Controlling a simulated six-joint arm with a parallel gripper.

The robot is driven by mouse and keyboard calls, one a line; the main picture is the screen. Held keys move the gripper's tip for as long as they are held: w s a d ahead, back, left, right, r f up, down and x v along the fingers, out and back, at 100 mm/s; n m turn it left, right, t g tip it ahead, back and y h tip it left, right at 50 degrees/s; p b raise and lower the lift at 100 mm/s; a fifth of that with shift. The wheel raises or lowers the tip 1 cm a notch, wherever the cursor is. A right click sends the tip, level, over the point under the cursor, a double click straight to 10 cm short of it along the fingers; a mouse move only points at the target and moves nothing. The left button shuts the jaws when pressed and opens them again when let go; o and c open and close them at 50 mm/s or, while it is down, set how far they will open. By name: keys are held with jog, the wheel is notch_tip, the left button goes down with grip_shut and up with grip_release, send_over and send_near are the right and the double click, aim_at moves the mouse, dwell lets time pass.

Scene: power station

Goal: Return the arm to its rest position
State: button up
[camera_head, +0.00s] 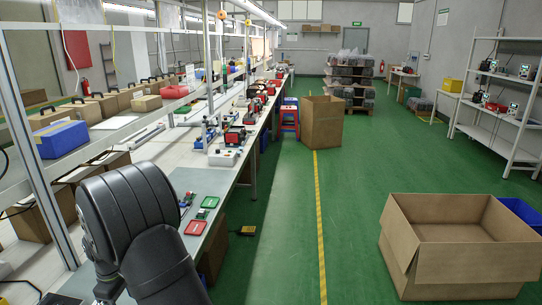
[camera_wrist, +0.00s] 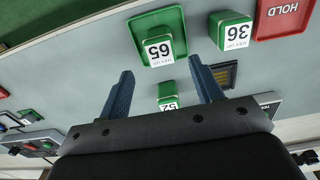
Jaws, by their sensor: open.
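My gripper (camera_wrist: 161,68) shows in the wrist view with its two blue fingers spread wide. Nothing is clamped between them. A small green block with a white numbered label (camera_wrist: 168,96) shows in the gap between the fingers, clear of both and partly hidden by the gripper body. Beyond the fingertips, a green tray (camera_wrist: 138,28) has another labelled green block (camera_wrist: 160,47) in it. I cannot make out my gripper in the head view. A large black shape in the foreground there hides part of the bench.
A third green block (camera_wrist: 231,31) stands beside a red HOLD tray (camera_wrist: 290,12). The head view shows a red tray (camera_head: 195,228) and a green tray (camera_head: 209,202) near the bench edge. A shelf with a blue box (camera_head: 62,138) is at left. A cardboard box (camera_head: 470,235) stands on the floor.

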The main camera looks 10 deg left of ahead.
notch_tip(320, 180, down, 8)
jog(key=shift+f, duration=0.2)
notch_tip(320, 180, up, 4)
jog(key=shift+r, duration=0.25)
jog(key=w+d+r, duration=0.5)
jog(key=d+r, duration=0.2)
jog(key=d, duration=0.4)
jog(key=s+a+f, duration=0.2)
jog(key=s+a, duration=0.2)
jog(key=a, duration=0.3)
jog(key=s+a+f, duration=0.2)
jog(key=s+a, duration=0.3)
jog(key=a, duration=0.2)
jog(key=s+a+f, duration=0.2)
jog(key=s+a, duration=0.3)
jog(key=a, duration=0.2)
jog(key=shift+s+a+f, duration=0.15)
jog(key=shift+s+a, duration=0.05)
jog(key=f, duration=0.1)
jog(key=a+f, duration=0.1)
jog(key=s+f, duration=0.1)
jog(key=shift+s+a, duration=0.1)
jog(key=shift+a, duration=0.2)
jog(key=shift+f, duration=0.75)
